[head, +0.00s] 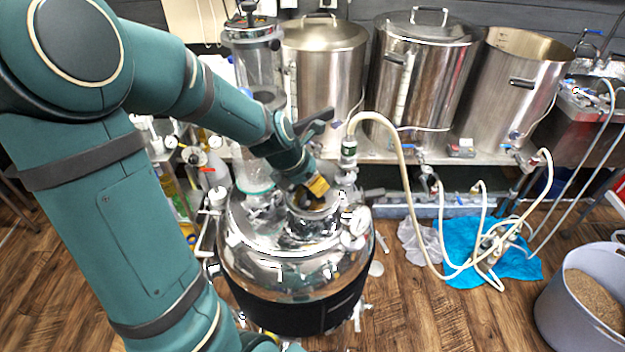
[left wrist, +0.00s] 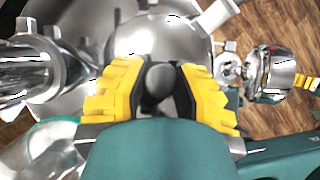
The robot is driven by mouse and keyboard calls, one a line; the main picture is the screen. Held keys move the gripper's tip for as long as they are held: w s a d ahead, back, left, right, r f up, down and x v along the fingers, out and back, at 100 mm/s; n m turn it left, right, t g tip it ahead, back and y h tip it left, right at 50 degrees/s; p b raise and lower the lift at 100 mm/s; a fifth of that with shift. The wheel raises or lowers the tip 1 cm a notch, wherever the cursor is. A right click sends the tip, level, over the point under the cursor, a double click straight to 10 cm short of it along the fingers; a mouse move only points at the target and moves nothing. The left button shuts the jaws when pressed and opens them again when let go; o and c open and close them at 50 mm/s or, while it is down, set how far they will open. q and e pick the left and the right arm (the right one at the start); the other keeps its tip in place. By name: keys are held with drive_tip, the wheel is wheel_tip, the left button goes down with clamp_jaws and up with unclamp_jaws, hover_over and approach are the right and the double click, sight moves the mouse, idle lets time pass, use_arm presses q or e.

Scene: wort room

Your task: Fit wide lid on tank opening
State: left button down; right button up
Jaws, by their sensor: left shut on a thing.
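The shiny steel tank (head: 270,262) stands upright on the floor at the middle of the head view. My left gripper (head: 318,187) reaches down over the raised round opening (head: 312,212) on its top. In the left wrist view, the yellow fingers of my left gripper (left wrist: 157,85) are shut on a dark round knob (left wrist: 158,74). A shiny round steel surface (left wrist: 160,38), which looks like the lid, lies beyond the knob. The gripper and arm hide much of the opening, so I cannot tell whether the lid touches its rim. My right gripper is not in view.
A clear glass cylinder (head: 255,70) and hose fitting (head: 349,150) rise close to the tank top. A gauge (head: 358,222) sits on its right side. Steel pots (head: 325,65) line the shelf behind. A grain bucket (head: 572,318) stands at right.

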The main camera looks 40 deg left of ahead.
use_arm(q)
drive_tip(key=shift+f+b, duration=0.35)
drive_tip(key=shift+f, duration=0.1)
drive_tip(key=c, duration=1.1)
unclamp_jaws()
drive_tip(key=p+v, duration=0.3)
drive_tip(key=shift+s+r, duration=0.15)
drive_tip(key=shift+r, duration=0.2)
drive_tip(key=p+v, duration=0.6)
drive_tip(key=v, duration=0.1)
drive_tip(key=shift+s, duration=0.15)
